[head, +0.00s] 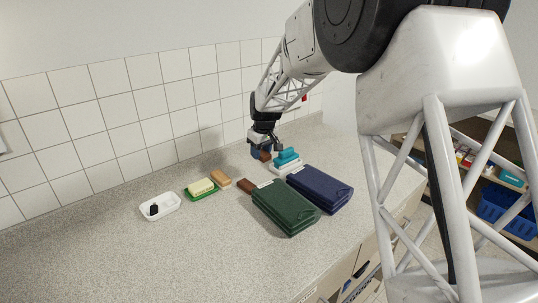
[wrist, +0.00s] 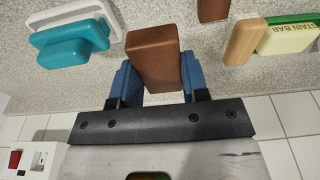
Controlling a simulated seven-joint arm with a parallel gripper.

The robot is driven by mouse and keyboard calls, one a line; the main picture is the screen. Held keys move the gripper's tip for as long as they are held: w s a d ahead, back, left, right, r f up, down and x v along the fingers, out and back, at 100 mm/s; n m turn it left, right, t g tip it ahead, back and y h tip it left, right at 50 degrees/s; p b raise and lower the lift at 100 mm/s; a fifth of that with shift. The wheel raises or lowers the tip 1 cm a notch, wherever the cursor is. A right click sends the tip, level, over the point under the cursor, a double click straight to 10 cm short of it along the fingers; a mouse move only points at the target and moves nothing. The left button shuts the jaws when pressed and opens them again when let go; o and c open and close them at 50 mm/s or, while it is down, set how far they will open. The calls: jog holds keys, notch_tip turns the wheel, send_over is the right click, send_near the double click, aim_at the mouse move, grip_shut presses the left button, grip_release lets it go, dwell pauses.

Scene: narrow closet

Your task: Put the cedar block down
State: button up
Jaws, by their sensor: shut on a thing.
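My gripper (head: 262,150) is at the back of the counter, left of the teal objects. In the wrist view its two blue fingers (wrist: 158,84) are shut on a reddish-brown block, the cedar block (wrist: 155,55), gripping it from both sides. The block also shows below the fingers in the head view (head: 265,157). I cannot tell whether its underside touches the counter.
Teal pieces (head: 287,155) sit on a white dish (head: 284,169) close to my gripper. A tan block (head: 221,179), a yellow bar on a green dish (head: 201,188) and a white tray (head: 160,207) stand left. Green (head: 288,208) and navy (head: 320,190) bundles lie in front. The left counter is clear.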

jog(key=shift+d, duration=0.15)
jog(key=s+d+r, duration=0.1)
jog(key=s+d, duration=2.1)
jog(key=shift+s+d+r, duration=0.15)
jog(key=shift+s+d, duration=0.05)
jog(key=shift+d, duration=0.05)
jog(key=shift+w, duration=0.1)
send_over(319, 180)
jog(key=shift+d+f, duration=0.25)
jog(key=shift+f, duration=0.5)
jog(key=shift+f, duration=1.75)
jog(key=shift+f, duration=0.1)
